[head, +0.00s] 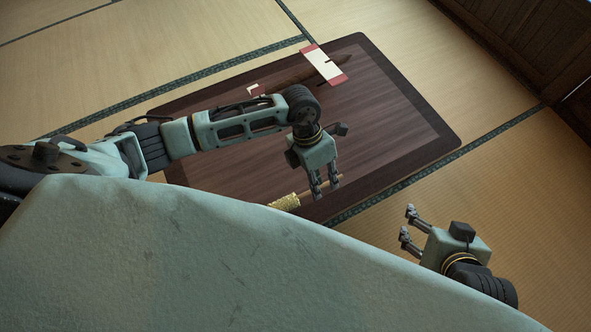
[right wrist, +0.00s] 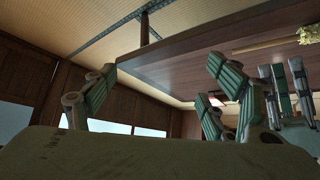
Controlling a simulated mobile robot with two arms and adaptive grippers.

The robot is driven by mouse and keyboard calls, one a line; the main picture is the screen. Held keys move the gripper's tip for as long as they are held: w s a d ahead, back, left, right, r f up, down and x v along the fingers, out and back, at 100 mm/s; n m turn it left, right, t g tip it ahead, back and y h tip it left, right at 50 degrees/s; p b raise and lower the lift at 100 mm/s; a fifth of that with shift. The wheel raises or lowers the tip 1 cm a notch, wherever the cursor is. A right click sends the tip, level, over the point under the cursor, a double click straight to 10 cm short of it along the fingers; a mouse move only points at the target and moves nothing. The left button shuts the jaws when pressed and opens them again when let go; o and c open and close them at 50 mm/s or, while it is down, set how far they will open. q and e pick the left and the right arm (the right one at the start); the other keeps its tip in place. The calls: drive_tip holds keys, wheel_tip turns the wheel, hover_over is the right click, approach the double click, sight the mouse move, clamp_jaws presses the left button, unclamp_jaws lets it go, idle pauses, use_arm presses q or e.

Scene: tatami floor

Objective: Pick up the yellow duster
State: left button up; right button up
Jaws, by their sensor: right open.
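The yellow duster (head: 285,202) lies at the near edge of the dark wooden table, a fluffy yellow head with a thin light-wood handle pointing right. It also shows at the top right of the right wrist view (right wrist: 309,36). My left gripper (head: 325,194) is over the handle with its fingers pointing down and apart. In the right wrist view, a gap shows between those fingers and the handle (right wrist: 264,47). My right gripper (head: 407,226) is open and empty, off the table's right side. Part of the duster's head is hidden by my body.
The table (head: 395,120) stands on tatami. At its far side lie a red-and-cream item (head: 324,64), a dark slender item (head: 295,75) and a small white-and-red piece (head: 253,89). A wooden wall panel (head: 520,45) stands at the upper right. The table's right part is clear.

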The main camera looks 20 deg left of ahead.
sight(308, 193)
use_arm(q)
drive_tip(key=a+f+y, duration=0.1)
drive_tip(key=a, duration=0.1)
drive_tip(key=w+a+f+y+b, duration=0.1)
drive_tip(key=f, duration=0.1)
drive_tip(key=shift+a+f+m, duration=0.15)
drive_tip(key=shift+a+m, duration=0.15)
drive_tip(key=shift+a, duration=0.05)
drive_tip(key=shift+d+f, duration=0.1)
drive_tip(key=shift+f, duration=0.2)
drive_tip(key=b+x, duration=0.2)
drive_tip(key=x, duration=0.2)
drive_tip(key=shift+d+f, duration=0.15)
drive_tip(key=shift+f, duration=0.2)
clamp_jaws()
use_arm(e)
drive_tip(key=w+a+r+t+y, duration=0.2)
drive_tip(key=w+r+t, duration=0.5)
drive_tip(key=r, duration=0.4)
drive_tip(key=shift+w+a+r, duration=0.2)
drive_tip(key=shift+w+a, duration=0.55)
drive_tip(key=shift+w, duration=0.05)
